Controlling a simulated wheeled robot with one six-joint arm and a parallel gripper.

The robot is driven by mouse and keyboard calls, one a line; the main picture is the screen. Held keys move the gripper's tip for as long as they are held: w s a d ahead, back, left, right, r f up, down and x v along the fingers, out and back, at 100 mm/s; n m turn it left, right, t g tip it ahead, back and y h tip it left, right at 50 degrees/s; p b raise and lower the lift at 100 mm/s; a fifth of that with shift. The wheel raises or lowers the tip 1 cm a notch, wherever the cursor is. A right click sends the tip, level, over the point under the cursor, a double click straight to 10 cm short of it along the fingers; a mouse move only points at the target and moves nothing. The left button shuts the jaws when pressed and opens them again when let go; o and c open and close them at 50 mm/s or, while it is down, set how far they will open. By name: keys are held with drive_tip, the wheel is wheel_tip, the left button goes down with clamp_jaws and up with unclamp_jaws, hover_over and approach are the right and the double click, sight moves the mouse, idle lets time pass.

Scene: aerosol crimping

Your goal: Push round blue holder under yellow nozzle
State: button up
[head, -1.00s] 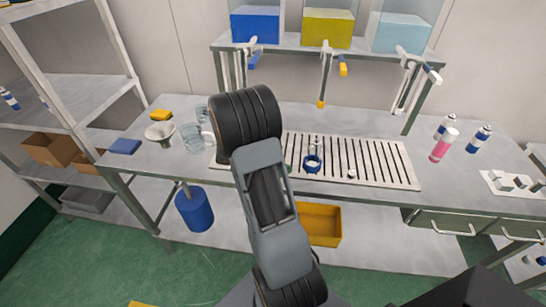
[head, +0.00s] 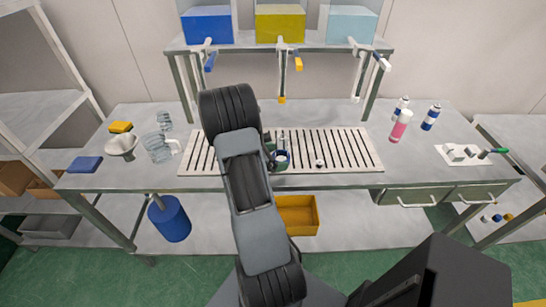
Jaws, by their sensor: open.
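The round blue holder (head: 283,160) stands on the slatted rack, just right of my arm. It is a blue ring with a lighter middle. The yellow nozzle (head: 282,100) hangs from the middle dispenser under the yellow tank, above and behind the holder. In the picture the holder is almost straight below it; the exact depth between them is hard to judge. My gripper (head: 269,145) is mostly hidden behind my arm. Only a small dark part shows, close to the holder's left side; I cannot tell if it touches.
The slatted rack (head: 352,150) has a small white knob (head: 319,163) right of the holder. Left are glass beakers (head: 158,147), a white bowl (head: 122,147) and a blue block (head: 85,164). A pink bottle (head: 400,126) and blue-white cans (head: 431,118) stand right.

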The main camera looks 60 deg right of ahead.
drive_tip(key=c, duration=1)
drive_tip(key=shift+w+d+b, duration=0.2)
drive_tip(key=shift+w+d, duration=0.55)
drive_tip(key=shift+d, duration=0.4)
drive_tip(key=shift+w+d+b, duration=0.15)
drive_tip(key=shift+w+d, duration=0.65)
drive_tip(key=shift+d, duration=0.3)
drive_tip(key=shift+w+d+b, duration=0.2)
drive_tip(key=shift+w+d, duration=0.55)
drive_tip(key=shift+d, duration=0.4)
drive_tip(key=shift+c, duration=0.2)
drive_tip(key=o, duration=1)
drive_tip(key=b+v, duration=0.1)
drive_tip(key=v, duration=1.2)
drive_tip(key=shift+w+a+r+b, duration=0.1)
drive_tip(key=shift+a+r+b, duration=0.05)
drive_tip(key=shift+a+b, duration=0.25)
